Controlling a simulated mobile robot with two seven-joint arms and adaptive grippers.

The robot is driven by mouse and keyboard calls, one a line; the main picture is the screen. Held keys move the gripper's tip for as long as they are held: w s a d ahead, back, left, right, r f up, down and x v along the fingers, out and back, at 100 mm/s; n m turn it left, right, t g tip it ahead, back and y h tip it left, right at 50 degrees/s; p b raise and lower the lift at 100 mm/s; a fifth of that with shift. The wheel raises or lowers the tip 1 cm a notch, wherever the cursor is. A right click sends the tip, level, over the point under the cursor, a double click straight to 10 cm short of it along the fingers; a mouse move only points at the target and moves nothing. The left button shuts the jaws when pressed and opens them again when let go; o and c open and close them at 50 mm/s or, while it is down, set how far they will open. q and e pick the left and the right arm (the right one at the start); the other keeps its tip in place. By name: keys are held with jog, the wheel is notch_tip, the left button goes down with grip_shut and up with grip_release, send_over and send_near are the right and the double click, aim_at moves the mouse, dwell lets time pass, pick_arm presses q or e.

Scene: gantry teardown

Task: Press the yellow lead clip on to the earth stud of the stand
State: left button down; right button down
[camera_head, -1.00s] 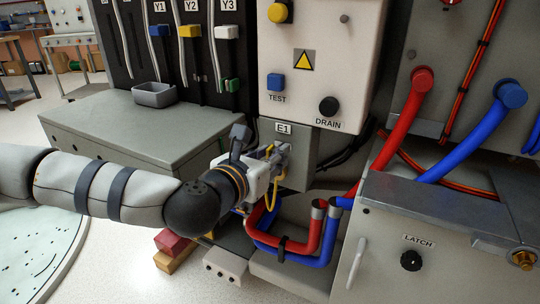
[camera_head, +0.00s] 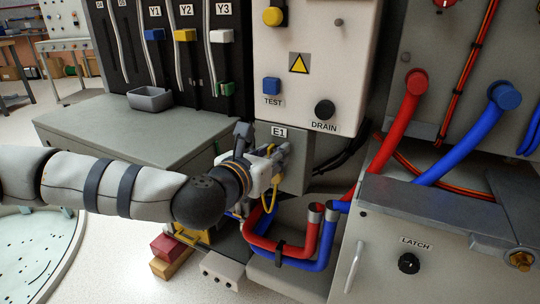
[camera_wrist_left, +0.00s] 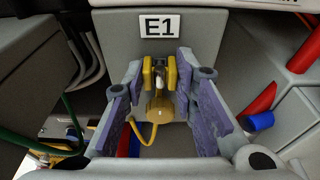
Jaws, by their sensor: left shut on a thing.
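The yellow lead clip (camera_wrist_left: 159,108) is between the fingers of my left gripper (camera_wrist_left: 158,88), which is shut on it. Its two yellow prongs point at the grey stand face under the E1 label (camera_wrist_left: 160,26). A small pale and dark piece, perhaps the earth stud, shows between the prongs; I cannot tell whether the clip is seated on it. In the head view my left gripper (camera_head: 270,162) is in front of the grey E1 stand (camera_head: 297,150). A yellow lead (camera_head: 266,196) hangs in a loop below it. My right gripper is not in view.
Red (camera_head: 314,235) and blue (camera_head: 333,235) pipes rise just below and right of my gripper. A white panel (camera_head: 310,60) with TEST and DRAIN controls is above. A grey bench (camera_head: 120,130) stands left, and a LATCH cabinet (camera_head: 410,230) right.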

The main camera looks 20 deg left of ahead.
pick_arm(q)
jog(key=c, duration=1.2)
grip_release()
